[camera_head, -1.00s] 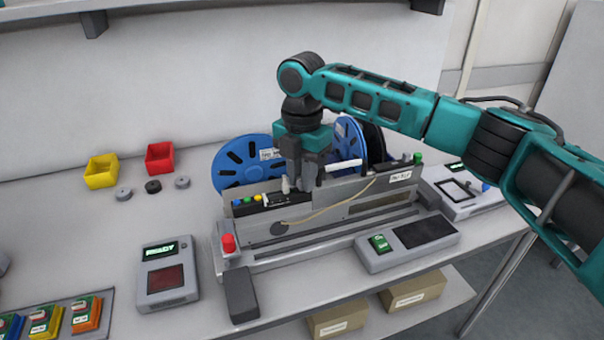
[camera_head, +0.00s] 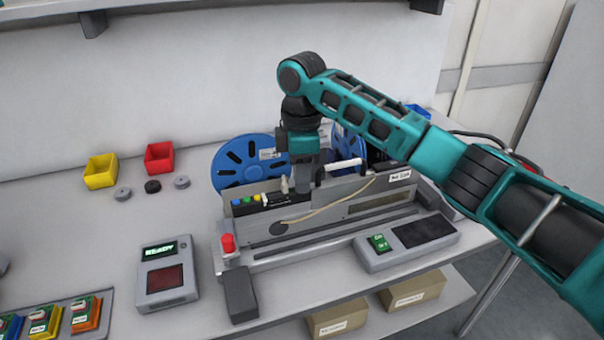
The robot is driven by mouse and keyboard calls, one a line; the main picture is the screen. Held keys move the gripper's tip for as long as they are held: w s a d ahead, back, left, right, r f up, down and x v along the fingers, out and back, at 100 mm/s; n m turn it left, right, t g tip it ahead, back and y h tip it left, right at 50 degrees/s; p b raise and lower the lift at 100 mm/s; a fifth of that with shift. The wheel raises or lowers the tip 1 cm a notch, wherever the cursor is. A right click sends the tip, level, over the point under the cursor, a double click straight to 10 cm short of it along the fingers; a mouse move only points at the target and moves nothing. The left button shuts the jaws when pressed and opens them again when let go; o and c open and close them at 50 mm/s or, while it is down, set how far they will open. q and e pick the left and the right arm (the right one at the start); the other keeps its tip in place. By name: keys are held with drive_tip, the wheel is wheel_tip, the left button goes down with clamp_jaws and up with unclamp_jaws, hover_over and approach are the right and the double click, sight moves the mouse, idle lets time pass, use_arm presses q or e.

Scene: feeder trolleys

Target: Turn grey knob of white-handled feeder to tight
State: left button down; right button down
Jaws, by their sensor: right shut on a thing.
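The white-handled feeder (camera_head: 310,212) is a long grey unit on the bench. Its white handle (camera_head: 345,165) sticks out near the back, right of my gripper. My right gripper (camera_head: 304,188) points straight down at the feeder's top edge and is shut, with its fingers seen edge-on. What it holds is mostly hidden by the fingers; by its place it looks like the grey knob. A small pale peg (camera_head: 284,184) stands just left of the fingers. My left gripper is not in view.
A blue reel (camera_head: 232,165) stands behind the feeder, with another (camera_head: 345,142) behind my wrist. A red button (camera_head: 228,243) is at the feeder's left end. A READY box (camera_head: 167,276) and a green-switch box (camera_head: 405,243) flank it. Yellow (camera_head: 101,172) and red (camera_head: 159,157) bins stand at back left.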

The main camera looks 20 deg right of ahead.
drive_tip(key=m, duration=0.5)
drive_tip(key=shift+a+m, duration=0.1)
drive_tip(key=shift+m, duration=0.6)
drive_tip(key=c, duration=1)
unclamp_jaws()
drive_tip(key=shift+r, duration=0.1)
wheel_tip(320, 180, up, 13)
